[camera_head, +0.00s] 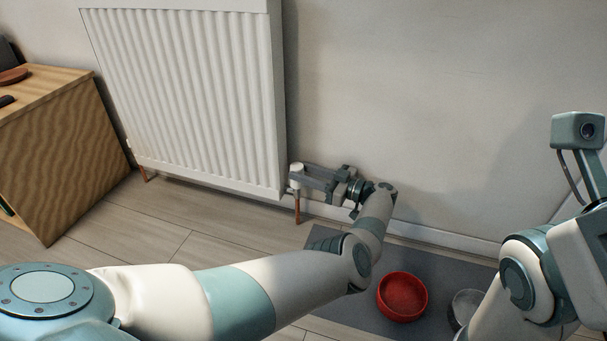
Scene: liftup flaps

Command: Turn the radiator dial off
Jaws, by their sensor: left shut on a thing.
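The white ribbed radiator (190,95) hangs on the wall at the left and centre of the head view. Its small white dial (297,169) sits at the radiator's lower right corner, above a copper pipe. My left gripper (300,176) reaches in from the right side of the dial and is shut on it, with its fingers around it. The fingers partly hide the dial, and I cannot read its setting. My right arm shows at the right edge, but its gripper is out of view.
A wooden cabinet (60,150) stands at the left. A grey mat (350,312) lies on the floor at the lower right, with a red bowl (402,298) and a metallic bowl (466,304) on it. A white skirting board (440,236) runs along the wall.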

